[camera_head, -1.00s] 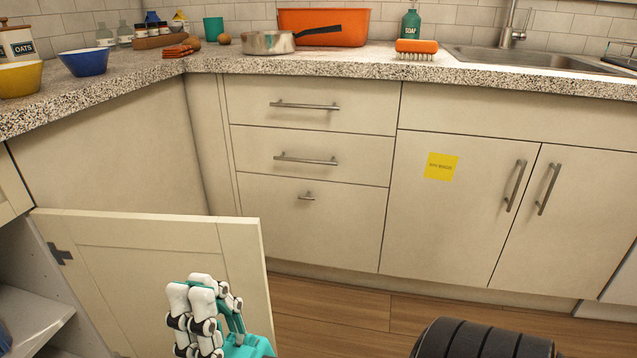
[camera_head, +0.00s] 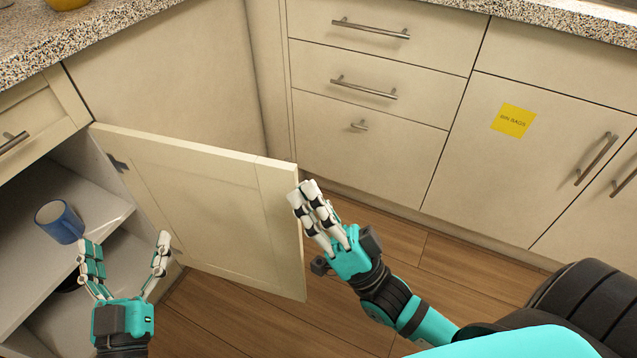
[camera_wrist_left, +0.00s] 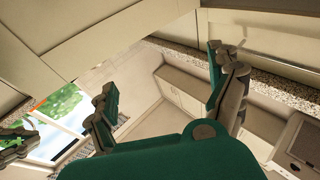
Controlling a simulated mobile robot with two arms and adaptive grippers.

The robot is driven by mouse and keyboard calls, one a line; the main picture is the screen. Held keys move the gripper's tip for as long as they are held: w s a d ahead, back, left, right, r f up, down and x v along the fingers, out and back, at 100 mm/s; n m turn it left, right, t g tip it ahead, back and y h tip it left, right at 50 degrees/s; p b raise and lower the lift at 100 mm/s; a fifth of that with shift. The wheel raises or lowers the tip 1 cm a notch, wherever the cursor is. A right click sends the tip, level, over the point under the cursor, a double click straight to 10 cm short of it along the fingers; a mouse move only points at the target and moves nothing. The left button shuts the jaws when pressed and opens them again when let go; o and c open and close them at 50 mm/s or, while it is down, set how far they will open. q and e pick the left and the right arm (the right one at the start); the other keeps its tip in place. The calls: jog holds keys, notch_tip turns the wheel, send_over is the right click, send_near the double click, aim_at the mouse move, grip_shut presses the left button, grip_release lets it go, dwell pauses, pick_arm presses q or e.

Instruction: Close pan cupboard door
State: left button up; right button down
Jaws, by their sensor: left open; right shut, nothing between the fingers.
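The cream pan cupboard door (camera_head: 190,195) stands open at left in the head view, swung out from the cupboard. My right gripper (camera_head: 308,192) is shut and empty, at the door's free edge; I cannot tell whether it touches. My left gripper (camera_head: 124,245) is open and empty, in front of the open cupboard on the inner side of the door. Its spread fingers (camera_wrist_left: 160,85) also show in the left wrist view. A blue mug (camera_head: 60,222) sits on the cupboard's upper shelf, behind the left gripper.
The speckled worktop (camera_head: 95,38) runs above the cupboard. A drawer unit (camera_head: 372,128) and a cupboard door with a yellow note (camera_head: 513,120) stand to the right. Bare wooden floor (camera_head: 440,262) lies beyond the right gripper.

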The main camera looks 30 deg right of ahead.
pick_arm(q)
jog(key=s+a+f+g+y+p, duration=0.25)
jog(key=s+f+g+p, duration=0.2)
jog(key=f+g, duration=0.4)
jog(key=s+a+f+g+y+p, duration=0.25)
jog(key=s+f+g+p, duration=0.2)
jog(key=f, duration=0.65)
jog(key=s+a+f+g+p, duration=0.1)
jog(key=s+a+f+g, duration=0.25)
jog(key=s, duration=0.35)
pick_arm(e)
jog(key=w+d+f+m+g+h, duration=0.2)
jog(key=d+f+m+g, duration=0.2)
jog(key=d+f+m, duration=0.15)
jog(key=w+d+f+m+g+h, duration=0.2)
jog(key=d+f+m+g+h, duration=0.1)
jog(key=d+f+m+g, duration=0.25)
pick_arm(q)
jog(key=w+b+v, duration=0.1)
jog(key=b+v, duration=0.1)
jog(key=v, duration=0.5)
jog(key=shift+d+r+n, duration=0.4)
jog(key=shift+r, duration=0.05)
pick_arm(e)
jog(key=w+a+f+t, duration=0.1)
jog(key=w+a, duration=0.4)
jog(key=a, duration=0.1)
jog(key=shift+w+a+f, duration=0.2)
jog(key=shift+a+f, duration=0.1)
jog(key=shift+f, duration=0.05)
